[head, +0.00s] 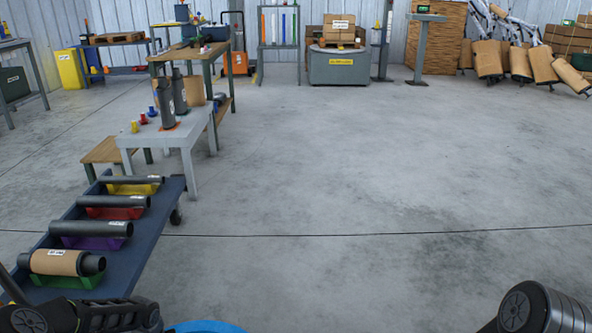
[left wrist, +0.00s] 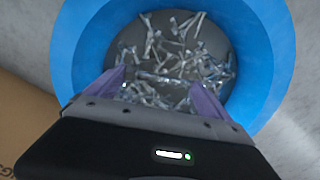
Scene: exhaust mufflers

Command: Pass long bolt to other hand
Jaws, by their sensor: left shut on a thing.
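My left gripper (left wrist: 163,88) shows in the left wrist view, with its two purple fingers over a round blue bin (left wrist: 75,40). The bin holds a loose heap of silvery long bolts (left wrist: 180,40). The fingers are shut on a long bolt, which is hard to tell apart from the heap behind it. In the head view only a sliver of the blue bin's rim (head: 205,326) shows at the bottom edge. Parts of both my arms show at the bottom corners there, but neither gripper does.
A dark cart (head: 130,255) at the left carries several muffler pipes on coloured cradles. Behind it stand a white table (head: 160,138) with upright parts and a workbench (head: 190,52). The concrete floor in the middle and right is clear. A cardboard surface (left wrist: 28,125) lies beside the bin.

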